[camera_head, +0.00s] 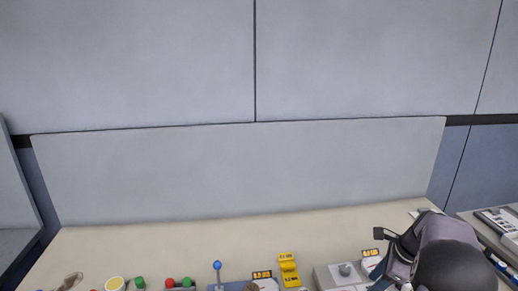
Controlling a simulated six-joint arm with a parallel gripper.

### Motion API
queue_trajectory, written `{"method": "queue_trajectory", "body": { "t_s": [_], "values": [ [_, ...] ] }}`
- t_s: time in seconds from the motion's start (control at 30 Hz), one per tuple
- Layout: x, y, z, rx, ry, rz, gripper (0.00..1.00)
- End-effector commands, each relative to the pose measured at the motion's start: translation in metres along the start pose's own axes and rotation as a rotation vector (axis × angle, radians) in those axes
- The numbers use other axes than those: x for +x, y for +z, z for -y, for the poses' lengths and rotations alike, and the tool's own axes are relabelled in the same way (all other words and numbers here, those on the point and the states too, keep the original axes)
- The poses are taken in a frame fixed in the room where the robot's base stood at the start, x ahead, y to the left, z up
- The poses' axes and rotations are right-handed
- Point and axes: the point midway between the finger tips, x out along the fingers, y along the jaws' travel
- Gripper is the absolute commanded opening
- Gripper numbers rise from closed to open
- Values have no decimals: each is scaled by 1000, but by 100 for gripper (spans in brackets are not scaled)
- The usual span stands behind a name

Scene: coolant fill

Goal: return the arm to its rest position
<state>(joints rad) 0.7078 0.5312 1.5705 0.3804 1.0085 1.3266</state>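My arm (436,252) shows at the bottom right as dark grey and black links, above the right end of the table. A small black bracket-like part sticks out on its left side. The fingertips of my gripper cannot be made out, so I cannot see whether it is open or shut, or whether it holds anything.
Along the front of the beige table (210,229) are a blue-knobbed lever (217,266), red and green buttons (178,283), a yellow display unit (289,270) and a grey knob box (342,274). A pale panel (240,173) stands behind. Another bench (492,227) is at right.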

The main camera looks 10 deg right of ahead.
Motion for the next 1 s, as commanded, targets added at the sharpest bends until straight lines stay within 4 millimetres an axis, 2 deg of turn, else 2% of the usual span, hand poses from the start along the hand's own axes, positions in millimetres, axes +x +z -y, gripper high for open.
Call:
{"method": "queue_trajectory", "body": {
  "t_s": [0.03, 0.1, 0.23, 0.37, 0.4, 0.5, 0.6, 0.7, 0.83, 1.0],
  "values": [
    [3, 20, -20, -138, 22, -18, 48],
    [8, 42, -50, -354, 57, -45, 48],
    [17, 73, -116, -810, 132, -87, 48],
    [23, 87, -183, -1267, 212, -109, 48],
    [25, 88, -202, -1400, 237, -111, 48],
    [28, 85, -243, -1695, 292, -111, 48],
    [30, 79, -273, -1925, 336, -105, 48],
    [32, 73, -293, -2084, 369, -97, 48],
    [33, 68, -305, -2191, 390, -91, 48],
    [34, 67, -308, -2214, 395, -89, 48]
  ]
}}
